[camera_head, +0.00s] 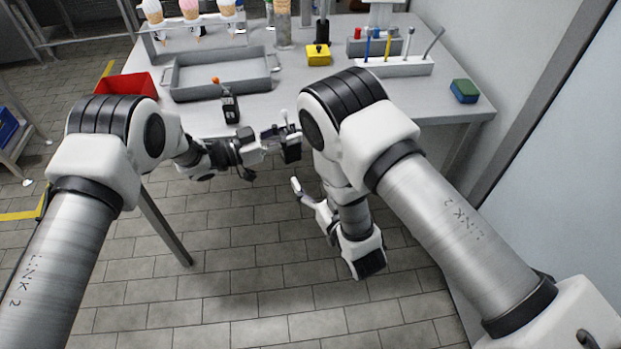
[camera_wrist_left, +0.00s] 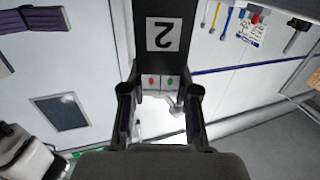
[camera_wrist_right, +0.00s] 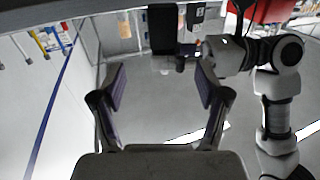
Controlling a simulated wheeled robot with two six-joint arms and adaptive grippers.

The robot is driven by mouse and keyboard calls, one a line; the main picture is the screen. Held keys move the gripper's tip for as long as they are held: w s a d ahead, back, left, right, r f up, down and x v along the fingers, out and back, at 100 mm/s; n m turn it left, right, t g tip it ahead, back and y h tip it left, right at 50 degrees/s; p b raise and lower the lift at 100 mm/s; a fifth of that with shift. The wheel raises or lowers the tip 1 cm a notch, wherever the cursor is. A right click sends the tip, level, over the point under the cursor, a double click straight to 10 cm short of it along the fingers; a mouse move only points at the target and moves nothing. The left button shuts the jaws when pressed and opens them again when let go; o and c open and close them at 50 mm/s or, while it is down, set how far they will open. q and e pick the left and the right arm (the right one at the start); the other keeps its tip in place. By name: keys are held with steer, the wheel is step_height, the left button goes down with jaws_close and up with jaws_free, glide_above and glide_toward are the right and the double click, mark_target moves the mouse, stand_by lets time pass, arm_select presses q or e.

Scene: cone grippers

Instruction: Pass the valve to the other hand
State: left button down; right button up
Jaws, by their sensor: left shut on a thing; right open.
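The valve (camera_head: 291,151) is a black block with a pale knob on top, held in the air off the table's front edge. In the left wrist view, the black block (camera_wrist_left: 163,62) bears a white label with a 2 and red and green dots. My left gripper (camera_head: 270,142) is shut on it. My right gripper (camera_head: 310,208) is open and empty, below the valve and apart from it. In the right wrist view, a black block (camera_wrist_right: 162,30), seemingly the valve, is beyond my open fingers (camera_wrist_right: 161,95).
A second black device with an orange knob (camera_head: 230,106) stands near the table's front edge. The floor below the grippers is clear.

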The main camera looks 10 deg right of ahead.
mark_target(291, 151)
steer(key=x, duration=0.8)
steer(key=a+x, duration=0.1)
steer(key=x, duration=0.3)
steer(key=shift+s, duration=0.1)
arm_select(q)
steer(key=shift+d, duration=0.1)
arm_select(e)
steer(key=c, duration=1.3)
arm_select(q)
steer(key=c, duration=0.8)
jaws_free()
arm_select(e)
steer(key=shift+c, duration=0.2)
